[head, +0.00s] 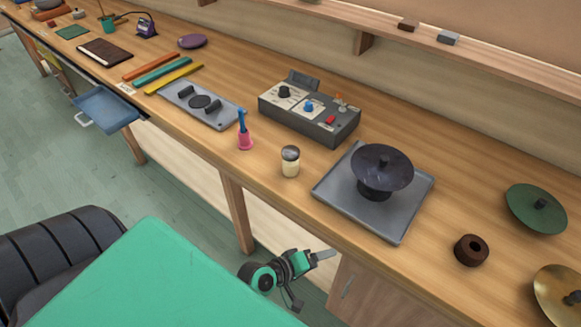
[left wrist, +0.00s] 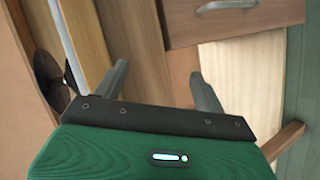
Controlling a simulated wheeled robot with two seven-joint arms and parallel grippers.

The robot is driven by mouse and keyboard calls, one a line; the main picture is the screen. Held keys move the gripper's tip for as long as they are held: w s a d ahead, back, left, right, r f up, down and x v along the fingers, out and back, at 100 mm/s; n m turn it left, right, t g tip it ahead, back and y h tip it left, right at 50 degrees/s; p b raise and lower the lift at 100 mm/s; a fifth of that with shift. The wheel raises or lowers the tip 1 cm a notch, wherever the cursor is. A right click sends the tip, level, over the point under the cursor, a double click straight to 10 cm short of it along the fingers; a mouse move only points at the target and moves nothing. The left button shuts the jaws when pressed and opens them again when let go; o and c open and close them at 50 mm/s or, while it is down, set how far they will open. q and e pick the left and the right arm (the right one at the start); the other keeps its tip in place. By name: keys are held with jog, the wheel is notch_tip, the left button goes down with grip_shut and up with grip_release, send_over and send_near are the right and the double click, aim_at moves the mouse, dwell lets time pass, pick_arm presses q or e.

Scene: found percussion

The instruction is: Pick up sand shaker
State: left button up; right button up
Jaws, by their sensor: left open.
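The sand shaker (head: 290,161), a small clear jar with pale sand and a grey metal lid, stands upright near the bench's front edge in the head view. My left gripper (head: 318,262) is below and in front of the bench edge, apart from the shaker and lower right of it in the picture. In the left wrist view the left gripper (left wrist: 160,88) has its two fingers spread with nothing between them. The shaker is not seen in that view. My right gripper is not in view.
Left of the shaker is a pink cup (head: 245,142) with a blue handle. Behind it is a grey control box (head: 309,119). To the right a grey tray (head: 335,196) bears a dark disc (head: 383,166). A wooden drawer (left wrist: 230,18) shows under the bench.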

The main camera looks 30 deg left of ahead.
pick_arm(q)
notch_tip(320, 180, up, 16)
jog(key=w+a+n+t+h+b, duration=0.1)
jog(key=w+n+t, duration=0.1)
jog(key=n+t, duration=0.4)
jog(key=n+y, duration=1.3)
jog(key=n, duration=1.1)
send_near(288, 166)
jog(key=p+x, duration=0.1)
jog(key=x, duration=0.6)
jog(key=shift+w+a+p, duration=0.2)
jog(key=shift+w+p, duration=0.1)
jog(key=shift+w, duration=0.05)
jog(key=shift+f+p+x, duration=0.15)
jog(key=shift+p+x, duration=0.15)
jog(key=shift+x, duration=1.3)
jog(key=shift+f+p+x, duration=0.1)
jog(key=shift+p+x, duration=0.2)
jog(key=shift+x, duration=1.3)
jog(key=shift+d, duration=0.1)
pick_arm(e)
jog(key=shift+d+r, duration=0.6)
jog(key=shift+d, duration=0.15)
